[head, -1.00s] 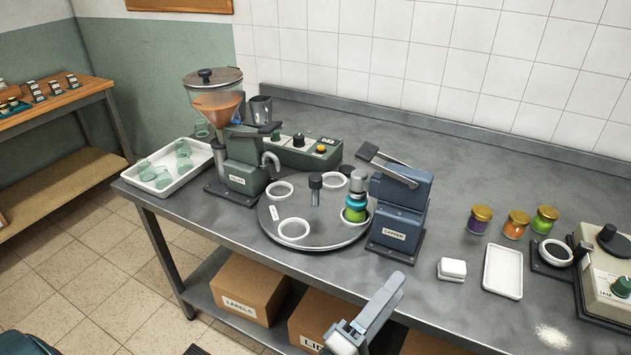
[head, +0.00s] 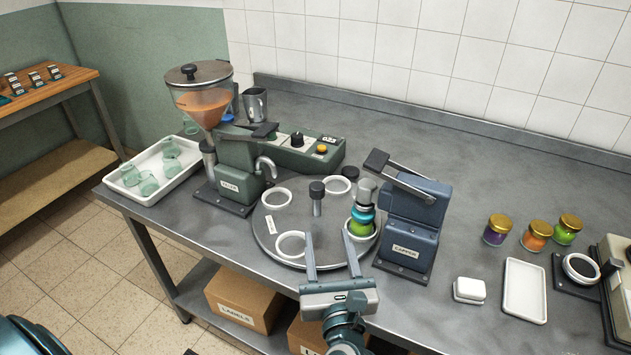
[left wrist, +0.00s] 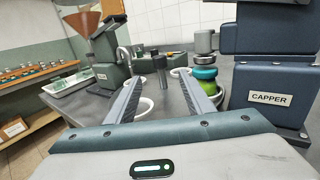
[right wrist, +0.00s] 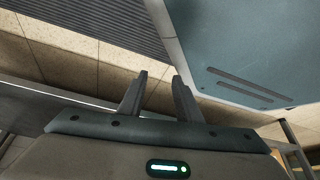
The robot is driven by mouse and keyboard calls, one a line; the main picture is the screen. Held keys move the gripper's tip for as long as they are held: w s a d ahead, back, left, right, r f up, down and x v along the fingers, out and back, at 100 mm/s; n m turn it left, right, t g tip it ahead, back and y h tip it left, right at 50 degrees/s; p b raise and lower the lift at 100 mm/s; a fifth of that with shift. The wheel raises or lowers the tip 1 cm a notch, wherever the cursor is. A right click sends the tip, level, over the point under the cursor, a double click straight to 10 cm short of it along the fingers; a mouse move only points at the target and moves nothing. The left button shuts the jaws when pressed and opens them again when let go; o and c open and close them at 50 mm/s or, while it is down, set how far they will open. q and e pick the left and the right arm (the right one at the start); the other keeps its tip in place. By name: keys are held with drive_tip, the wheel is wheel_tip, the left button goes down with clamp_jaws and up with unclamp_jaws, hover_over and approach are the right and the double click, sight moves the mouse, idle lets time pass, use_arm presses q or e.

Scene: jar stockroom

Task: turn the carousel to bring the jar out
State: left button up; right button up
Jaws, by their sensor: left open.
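The round grey carousel (head: 272,240) carries white ring seats and a dark-topped centre post (head: 317,190). A jar with green contents (head: 360,229) sits in the right-hand seat, directly under the teal and grey head of the blue capper (head: 412,222). The jar also shows in the left wrist view (left wrist: 204,86). My left gripper (head: 329,238) is open and empty, with its fingers pointing over the carousel's near edge, left of the jar. I cannot tell whether they touch the carousel. My right gripper (right wrist: 160,76) is open and empty, seen only in the right wrist view.
The green filler (head: 238,175) stands behind left of the carousel. A white tray of empty glasses (head: 122,185) is at the left. Several gold-lidded jars, a white tray (head: 525,290) and a white block (head: 469,290) lie right. Cartons (head: 243,300) sit below the bench.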

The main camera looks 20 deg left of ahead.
sight(318, 194)
use_arm(q)
drive_tip(key=shift+f, duration=0.15)
drive_tip(key=shift+w, duration=0.1)
use_arm(e)
drive_tip(key=shift+s, duration=0.15)
use_arm(q)
drive_tip(key=p+x, duration=0.3)
drive_tip(key=x, duration=0.8)
drive_tip(key=shift+w+a+p, duration=0.1)
drive_tip(key=shift+a+p, duration=0.1)
drive_tip(key=shift+p, duration=0.1)
drive_tip(key=p+x, duration=0.1)
drive_tip(key=x, duration=0.3)
drive_tip(key=shift+w+a, duration=0.25)
drive_tip(key=shift+w, duration=0.05)
drive_tip(key=shift+w+a+f, duration=0.1)
drive_tip(key=shift+w+a, duration=0.2)
drive_tip(key=shift+w, duration=0.15)
use_arm(e)
drive_tip(key=s+d+g+h, duration=0.1)
drive_tip(key=s+d+g, duration=0.2)
drive_tip(key=s, duration=1)
drive_tip(key=shift+s+d+g, duration=0.25)
drive_tip(key=shift+d+g, duration=0.15)
drive_tip(key=shift+d, duration=0.85)
use_arm(q)
clamp_jaws()
